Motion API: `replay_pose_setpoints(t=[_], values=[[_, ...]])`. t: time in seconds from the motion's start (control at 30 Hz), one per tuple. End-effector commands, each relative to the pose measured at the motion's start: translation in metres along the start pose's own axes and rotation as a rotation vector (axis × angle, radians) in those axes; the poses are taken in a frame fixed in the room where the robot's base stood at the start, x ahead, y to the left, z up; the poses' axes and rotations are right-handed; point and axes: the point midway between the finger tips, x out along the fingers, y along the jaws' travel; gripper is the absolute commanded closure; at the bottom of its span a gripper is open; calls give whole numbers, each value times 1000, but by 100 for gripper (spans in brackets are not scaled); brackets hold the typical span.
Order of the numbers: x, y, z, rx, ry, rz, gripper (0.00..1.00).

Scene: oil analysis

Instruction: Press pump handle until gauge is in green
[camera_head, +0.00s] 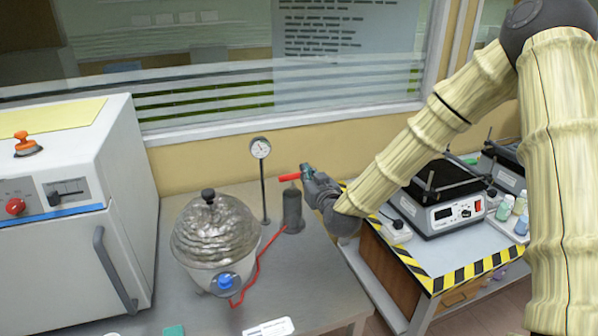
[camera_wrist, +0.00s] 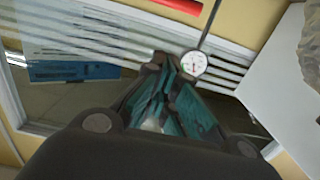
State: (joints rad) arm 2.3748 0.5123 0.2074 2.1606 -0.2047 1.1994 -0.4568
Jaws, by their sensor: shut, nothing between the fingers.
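The pump (camera_head: 292,210) is a dark grey cylinder on the grey bench, with a red handle (camera_head: 289,177) across its top. The handle shows as a red bar at the top edge of the wrist view (camera_wrist: 182,4). The round white gauge (camera_head: 261,148) stands on a thin dark post left of the pump; it also shows in the wrist view (camera_wrist: 194,65). Its dial is too small to read the needle. My gripper (camera_head: 305,171) is shut and empty, close by the right end of the handle; contact is unclear. Its teal fingers are together in the wrist view (camera_wrist: 170,72).
A silvery domed vessel (camera_head: 215,232) stands left of the pump, with a red hose (camera_head: 256,268) running between them. A white oven-like cabinet (camera_head: 60,240) fills the left. A hazard-taped bench (camera_head: 432,268) with a black-topped device (camera_head: 440,205) is at right. Window behind.

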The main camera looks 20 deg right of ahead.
Motion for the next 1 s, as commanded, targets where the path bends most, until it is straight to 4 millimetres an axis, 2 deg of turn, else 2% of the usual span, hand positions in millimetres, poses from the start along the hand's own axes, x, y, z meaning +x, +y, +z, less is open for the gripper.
replay_pose_setpoints(t=[0.17, 0.73, 1.0], values=[[17, 0, -2, 0, 0, 0, 100], [101, -1, -2, -1, 0, -1, 100], [104, 0, 24, 0, -3, 0, 100]])
